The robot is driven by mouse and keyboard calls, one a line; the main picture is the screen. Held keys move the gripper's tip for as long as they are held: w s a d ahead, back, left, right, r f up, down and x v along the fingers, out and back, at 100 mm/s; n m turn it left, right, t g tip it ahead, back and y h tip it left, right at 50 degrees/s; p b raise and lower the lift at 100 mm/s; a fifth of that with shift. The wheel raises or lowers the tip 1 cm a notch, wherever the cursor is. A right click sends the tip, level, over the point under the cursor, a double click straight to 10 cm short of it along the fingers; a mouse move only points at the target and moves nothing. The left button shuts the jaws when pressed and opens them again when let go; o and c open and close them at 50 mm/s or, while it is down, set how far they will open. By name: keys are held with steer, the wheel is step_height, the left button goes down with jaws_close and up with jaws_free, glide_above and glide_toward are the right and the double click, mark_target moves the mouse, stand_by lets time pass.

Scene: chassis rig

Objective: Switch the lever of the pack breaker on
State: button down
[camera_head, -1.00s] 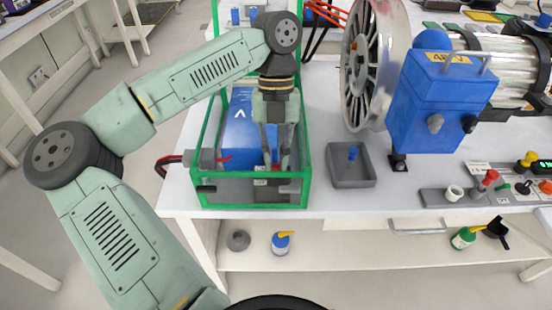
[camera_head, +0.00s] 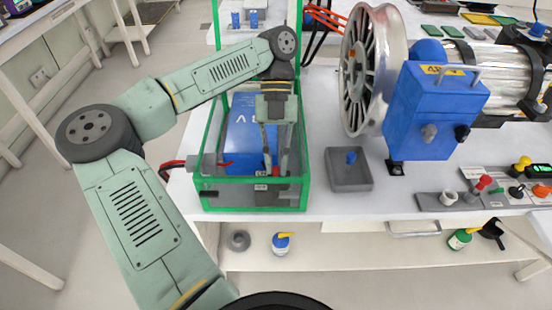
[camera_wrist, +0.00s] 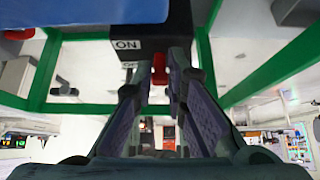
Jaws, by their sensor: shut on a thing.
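The pack breaker (camera_wrist: 178,25) is a dark block with a white ON label at the top of the wrist view. Its red lever (camera_wrist: 160,68) sticks out between the fingertips of my gripper (camera_wrist: 161,82), which is shut on it. In the head view my gripper (camera_head: 273,172) reaches down inside the green-framed enclosure (camera_head: 250,208), in front of the blue battery pack (camera_head: 241,135). There the breaker is mostly hidden behind the fingers and the clear front panel.
Green frame bars stand on both sides of my gripper. A grey tray (camera_head: 366,183) with a blue piece lies to the right. A wheel (camera_head: 366,70) and a blue box (camera_head: 425,115) stand farther right. A red cable (camera_head: 172,165) runs at the left.

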steer(key=c, duration=1.6)
jaws_free()
steer(key=shift+w+r, duration=0.1)
steer(key=v, duration=1.2)
